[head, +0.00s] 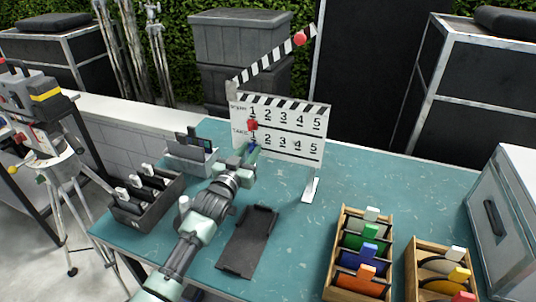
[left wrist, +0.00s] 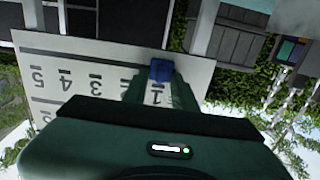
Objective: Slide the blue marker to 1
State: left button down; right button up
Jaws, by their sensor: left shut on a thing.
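The white slate board (head: 285,128) stands upright on the teal table, with a SCENE row and a TAKE row numbered 1 to 5. A red marker (head: 252,125) sits near 1 of the SCENE row. My left gripper (head: 250,150) is at the left end of the TAKE row, shut on the blue marker. In the left wrist view the blue marker (left wrist: 161,70) shows between the fingertips, in line with the number 1. In that view the board (left wrist: 80,50) appears upside down. The gripper largely hides the marker in the head view. My right gripper is out of view.
A striped clapper stick (head: 275,58) rises above the board. A dark flat plate (head: 248,240) lies beside my left arm. Grey bins (head: 127,205) stand at left, wooden crates (head: 339,240) at right front. The table right of the board is clear.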

pick_arm(q)
jog(key=shift+a, duration=0.15)
jog(key=c, duration=1.5)
grip_release()
jog(key=shift+a, duration=0.1)
jog(key=shift+a+f, duration=0.1)
jog(key=shift+s+a+f, duration=0.1)
jog(key=shift+s, duration=0.25)
jog(key=b+v, duration=0.1)
jog(key=v, duration=0.6)
